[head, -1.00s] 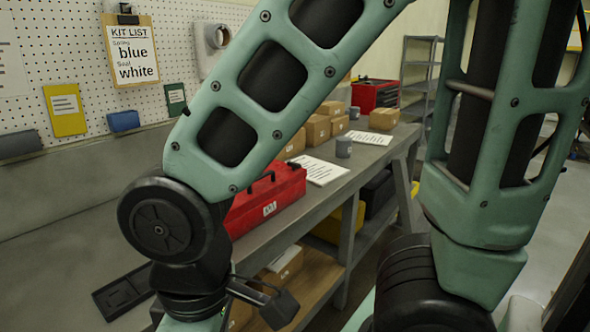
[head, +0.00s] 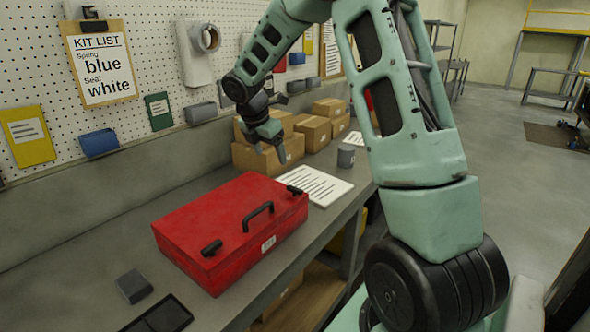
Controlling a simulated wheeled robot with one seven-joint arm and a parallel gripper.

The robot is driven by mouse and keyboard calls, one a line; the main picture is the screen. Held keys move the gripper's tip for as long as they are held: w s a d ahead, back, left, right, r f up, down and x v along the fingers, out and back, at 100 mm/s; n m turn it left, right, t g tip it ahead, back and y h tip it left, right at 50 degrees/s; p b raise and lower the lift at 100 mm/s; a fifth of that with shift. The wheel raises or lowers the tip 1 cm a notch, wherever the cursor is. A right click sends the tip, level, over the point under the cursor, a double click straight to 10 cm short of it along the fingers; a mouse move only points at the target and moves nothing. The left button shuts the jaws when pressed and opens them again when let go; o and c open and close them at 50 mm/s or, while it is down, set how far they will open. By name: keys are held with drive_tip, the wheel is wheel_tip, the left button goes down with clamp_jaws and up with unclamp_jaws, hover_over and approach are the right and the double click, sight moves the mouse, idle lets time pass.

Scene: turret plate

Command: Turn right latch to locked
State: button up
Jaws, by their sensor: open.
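The red case (head: 225,232) lies closed on the grey workbench, with a black handle (head: 258,214) on its front edge. Its right latch (head: 294,189) is a small black piece near the right front corner; I cannot tell its exact turn. Its left latch (head: 212,248) is a similar black piece toward the left front corner. My gripper (head: 269,150) is open and empty, pointing down above and behind the case's right end, in front of the cardboard boxes. It is apart from the right latch.
Cardboard boxes (head: 268,157), a white sheet (head: 316,185) and a grey cup (head: 346,156) stand beyond the case. A small grey block (head: 134,286) and a dark tray (head: 160,318) lie nearer. A pegboard wall with a kit list (head: 100,62) runs behind the bench.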

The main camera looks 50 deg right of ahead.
drive_tip(key=d, duration=0.4)
drive_tip(key=p, duration=0.4)
approach(294, 188)
drive_tip(key=x, duration=0.8)
drive_tip(key=c, duration=1)
